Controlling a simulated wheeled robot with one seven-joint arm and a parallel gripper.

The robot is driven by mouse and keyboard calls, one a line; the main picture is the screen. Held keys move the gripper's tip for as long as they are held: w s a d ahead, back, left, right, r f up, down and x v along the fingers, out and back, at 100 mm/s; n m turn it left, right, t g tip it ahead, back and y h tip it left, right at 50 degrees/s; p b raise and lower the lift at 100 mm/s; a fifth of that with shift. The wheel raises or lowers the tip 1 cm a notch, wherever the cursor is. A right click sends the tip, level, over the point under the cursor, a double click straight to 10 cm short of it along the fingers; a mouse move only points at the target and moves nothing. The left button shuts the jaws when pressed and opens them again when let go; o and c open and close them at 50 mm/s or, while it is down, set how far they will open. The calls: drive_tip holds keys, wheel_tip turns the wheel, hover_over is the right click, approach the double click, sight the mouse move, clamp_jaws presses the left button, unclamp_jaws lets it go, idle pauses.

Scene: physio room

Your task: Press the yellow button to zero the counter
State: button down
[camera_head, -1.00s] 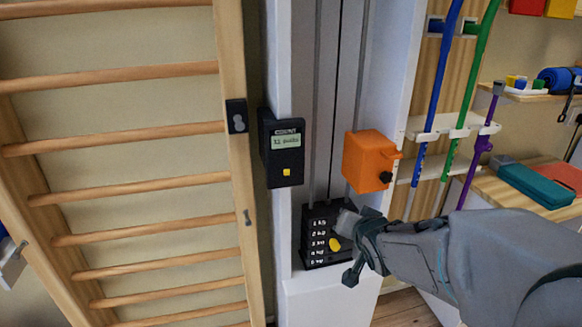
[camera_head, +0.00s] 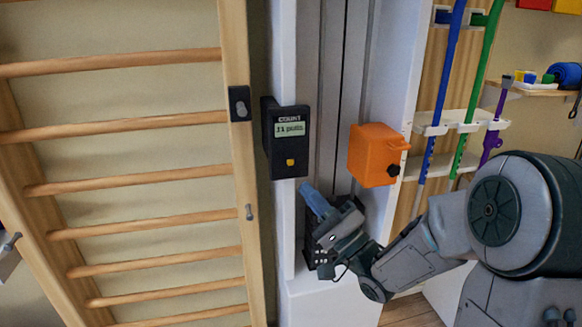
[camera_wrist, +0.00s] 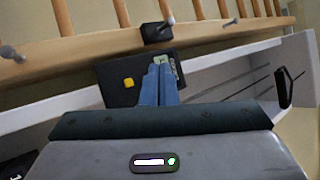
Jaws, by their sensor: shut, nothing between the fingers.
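The black counter box (camera_head: 287,140) is fixed to the white column, with a lit display (camera_head: 290,129) that seems to read "11 pulls". Its small yellow button (camera_head: 290,162) sits below the display. In the wrist view the counter (camera_wrist: 121,82) lies ahead of my fingers, which hide part of it, and the yellow button (camera_wrist: 129,83) shows just left of the fingertips. My gripper (camera_head: 305,187) is shut and empty, its blue fingers pointing up and left. It is below and slightly right of the button, apart from it in the head view.
An orange box (camera_head: 373,155) is mounted right of the counter on the white column (camera_head: 310,305). Wooden wall bars (camera_head: 130,126) stand on the left. The dark weight panel is mostly hidden behind my gripper. Coloured canes (camera_head: 440,100) hang on the right.

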sight(290, 163)
idle(0.3)
drive_tip(key=shift+w+a+b, duration=0.1)
drive_tip(key=shift+w+a, duration=0.3)
drive_tip(key=shift+w, duration=1)
drive_tip(key=shift+w+a+b, duration=0.1)
drive_tip(key=shift+w+a, duration=0.3)
drive_tip(key=shift+w, duration=1.05)
drive_tip(key=shift+w+a+b, duration=0.1)
drive_tip(key=shift+w+a, duration=0.3)
drive_tip(key=shift+w, duration=1)
drive_tip(key=shift+w, duration=0.1)
drive_tip(key=shift+w+a, duration=0.15)
drive_tip(key=shift+w, duration=0.15)
drive_tip(key=shift+w+a, duration=0.1)
drive_tip(key=shift+w, duration=0.35)
drive_tip(key=shift+s, duration=0.15)
drive_tip(key=shift+s+d, duration=0.25)
drive_tip(key=shift+s, duration=0.5)
drive_tip(key=shift+s, duration=0.1)
